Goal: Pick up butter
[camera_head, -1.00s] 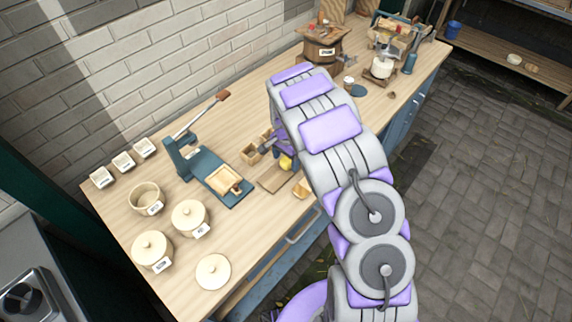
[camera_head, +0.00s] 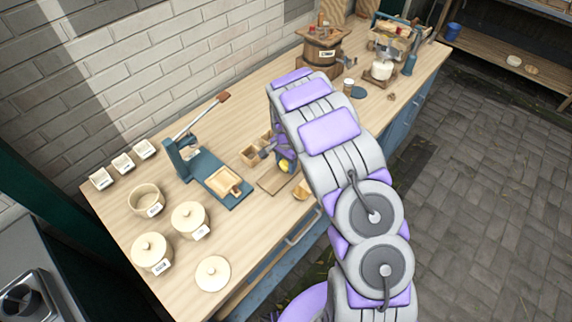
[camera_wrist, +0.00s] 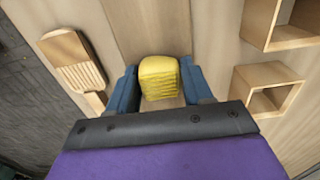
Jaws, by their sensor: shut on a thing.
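The butter (camera_wrist: 159,78) is a yellow block with ridged lines on its near face, in the middle of the wrist view. My gripper (camera_wrist: 160,86) has its two blue fingers on either side of the butter and is shut on it. In the head view the butter (camera_head: 284,166) shows as a small yellow patch at my gripper (camera_head: 277,153), partly hidden by it. A wooden board (camera_head: 276,180) lies under and in front of the gripper. I cannot tell the exact gap between butter and board.
Open wooden boxes (camera_wrist: 268,88) stand right of the gripper in the wrist view, and a ridged wooden paddle (camera_wrist: 72,62) lies left. In the head view a blue lever press (camera_head: 207,175) and lidded pots (camera_head: 190,219) stand left. A barrel (camera_head: 319,50) stands at the back.

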